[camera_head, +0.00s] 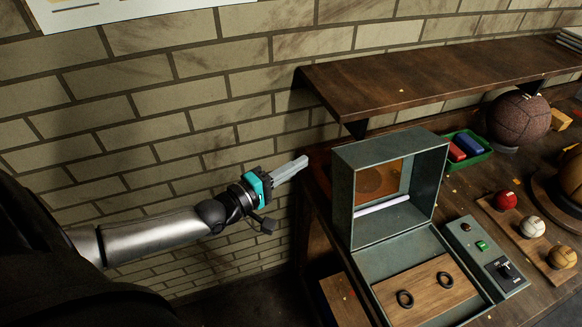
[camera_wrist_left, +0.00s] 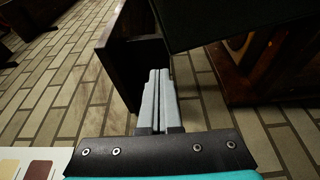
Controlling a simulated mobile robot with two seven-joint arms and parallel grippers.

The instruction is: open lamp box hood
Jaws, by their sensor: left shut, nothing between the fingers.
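The lamp box (camera_head: 369,262) is a grey-green metal case on the bench. Its hood (camera_head: 343,195) stands raised at the back of the base, its open side facing the front, with a white lamp tube (camera_head: 382,205) inside. A wooden board (camera_head: 428,289) with two black rings lies in the base. My left gripper (camera_head: 298,166) is shut and empty, to the left of the hood and apart from it, in front of the brick wall. In the left wrist view its fingers (camera_wrist_left: 158,98) lie together with nothing between them. My right gripper is not in view.
A dark wooden shelf (camera_head: 420,75) juts from the wall above and behind the hood. A control panel (camera_head: 484,253) with a green button sits right of the base. A green tray (camera_head: 469,160), several small balls and a large brown ball (camera_head: 520,118) stand further right.

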